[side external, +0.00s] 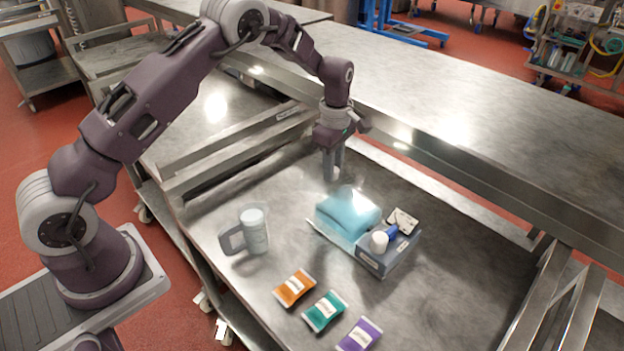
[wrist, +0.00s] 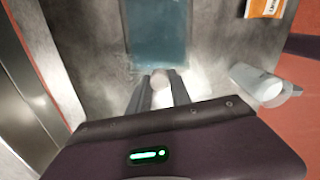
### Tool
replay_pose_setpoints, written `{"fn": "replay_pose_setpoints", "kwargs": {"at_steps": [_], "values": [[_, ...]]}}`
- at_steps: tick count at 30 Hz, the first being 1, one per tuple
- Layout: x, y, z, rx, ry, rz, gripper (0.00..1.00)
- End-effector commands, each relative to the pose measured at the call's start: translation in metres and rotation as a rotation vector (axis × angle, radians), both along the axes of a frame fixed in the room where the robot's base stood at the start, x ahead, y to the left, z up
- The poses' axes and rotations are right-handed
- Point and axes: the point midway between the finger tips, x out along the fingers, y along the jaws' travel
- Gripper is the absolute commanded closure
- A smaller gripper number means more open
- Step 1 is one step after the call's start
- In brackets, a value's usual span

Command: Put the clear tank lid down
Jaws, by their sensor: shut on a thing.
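My gripper (side external: 332,172) points down above the back part of the steel table, behind the blue tray-like item. In the wrist view my gripper (wrist: 160,88) is shut on a small pale round knob (wrist: 160,78), which appears to be the handle of the clear tank lid. The lid's clear sheet can hardly be told from the glare on the steel, so its edges and whether it touches the table cannot be told. The blue item (side external: 348,212), with a clear edge, lies in front of the gripper; it also shows in the wrist view (wrist: 157,30).
A grey box (side external: 372,262) beside the blue item holds a white-capped bottle, a blue object and a card. A clear jug (side external: 254,230) stands left. Orange (side external: 295,288), teal (side external: 324,311) and purple (side external: 359,335) packets lie in front. A raised steel shelf (side external: 450,130) runs behind.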

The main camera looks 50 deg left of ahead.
Motion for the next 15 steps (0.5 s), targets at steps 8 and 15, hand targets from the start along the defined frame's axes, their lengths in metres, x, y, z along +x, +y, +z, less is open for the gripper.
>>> {"fn": "replay_pose_setpoints", "kwargs": {"at_steps": [8,15], "values": [[0.005,0.111,-0.012,0.006,-0.002,0.829,1.00],[0.009,0.150,-0.016,0.001,0.002,1.126,1.00]]}}
